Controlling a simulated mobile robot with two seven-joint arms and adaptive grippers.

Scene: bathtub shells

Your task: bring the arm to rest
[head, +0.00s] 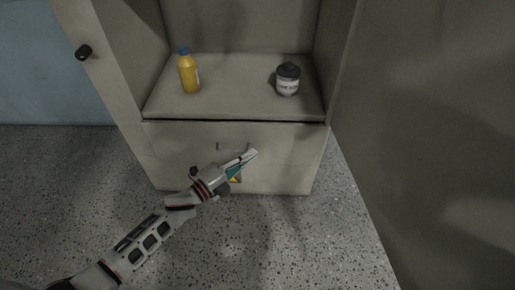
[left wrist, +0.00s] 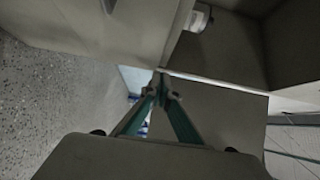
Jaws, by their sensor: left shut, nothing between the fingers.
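My left gripper (head: 250,156) is in front of the cabinet's drawer, close to the drawer handle (head: 219,147). I cannot tell whether it touches the handle. In the left wrist view its two teal fingers (left wrist: 162,76) meet at the tips with nothing held between them. My left arm reaches in from the lower left of the head view. My right gripper is in neither view.
A cabinet (head: 230,168) has an open compartment above its closed drawer. A yellow bottle with a blue cap (head: 189,75) and a dark-lidded jar (head: 288,80) stand inside. Its door (head: 105,75) is open at left. Speckled floor (head: 290,245) is clear in front.

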